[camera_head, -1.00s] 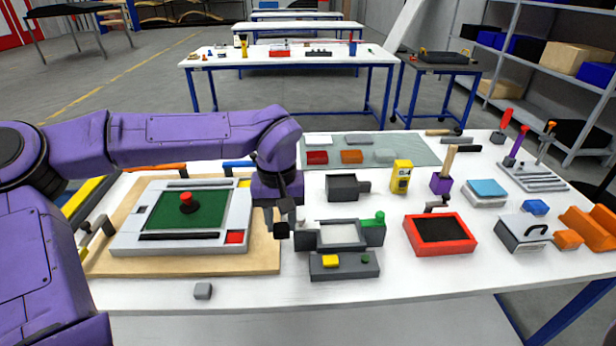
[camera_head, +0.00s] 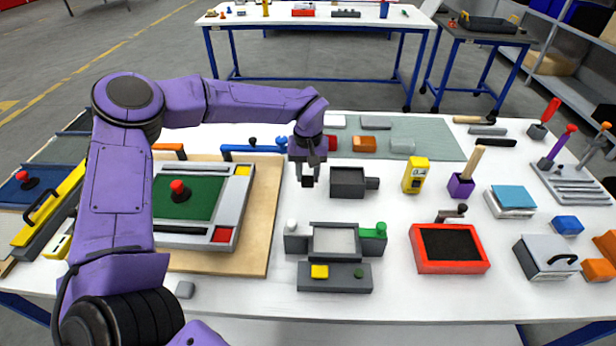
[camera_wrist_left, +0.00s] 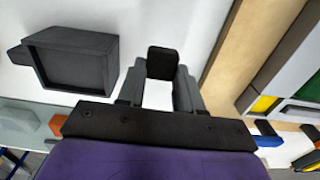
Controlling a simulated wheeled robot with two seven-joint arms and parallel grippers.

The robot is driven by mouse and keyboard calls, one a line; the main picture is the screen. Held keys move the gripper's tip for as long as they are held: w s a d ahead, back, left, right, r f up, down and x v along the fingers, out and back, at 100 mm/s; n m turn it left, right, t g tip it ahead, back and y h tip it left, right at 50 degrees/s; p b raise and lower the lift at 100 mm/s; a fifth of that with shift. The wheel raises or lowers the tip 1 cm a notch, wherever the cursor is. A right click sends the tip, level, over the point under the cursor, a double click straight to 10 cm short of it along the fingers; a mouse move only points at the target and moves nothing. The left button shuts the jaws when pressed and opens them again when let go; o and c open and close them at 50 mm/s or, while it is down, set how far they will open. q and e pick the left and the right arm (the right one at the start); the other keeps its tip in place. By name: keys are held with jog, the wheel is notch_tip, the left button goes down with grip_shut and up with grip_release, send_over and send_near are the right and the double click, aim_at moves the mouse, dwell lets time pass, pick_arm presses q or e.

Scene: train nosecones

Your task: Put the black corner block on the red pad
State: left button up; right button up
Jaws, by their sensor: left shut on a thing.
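My left gripper (camera_head: 307,170) is shut on the black corner block (camera_head: 307,182), a small dark cube at its fingertips. The block (camera_wrist_left: 162,62) also shows between the fingers in the left wrist view. The gripper is above the white table, just left of a dark open box and right of the wooden board. The red pad (camera_head: 223,235) is a flat red square at the near right corner of the grey framed panel (camera_head: 190,239). It lies to the left of and nearer than the gripper, and looks bare. My right gripper is not in view.
The panel has a green centre with a red knob (camera_head: 179,190) and a yellow pad (camera_head: 243,170). The dark open box (camera_head: 348,182) is close to the gripper. A grey fixture (camera_head: 334,240) stands nearer, beside the wooden board (camera_head: 264,215). A blue handle (camera_head: 252,150) lies behind the panel.

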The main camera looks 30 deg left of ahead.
aim_at(308, 191)
pick_arm(q)
jog(key=shift+w+a+f, duration=0.2)
jog(key=shift+w+f, duration=0.2)
jog(key=shift+f, duration=0.1)
jog(key=shift+w+a+f, duration=0.2)
jog(key=shift+w+f, duration=0.2)
jog(key=shift+f, duration=0.05)
jog(key=shift+s+f+p, duration=0.15)
jog(key=shift+f+p, duration=0.05)
jog(key=shift+f, duration=0.4)
jog(key=shift+s+f+p, duration=0.15)
jog(key=shift+f, duration=0.45)
jog(key=shift+w+f, duration=0.2)
jog(key=shift+f, duration=0.2)
jog(key=o, duration=1)
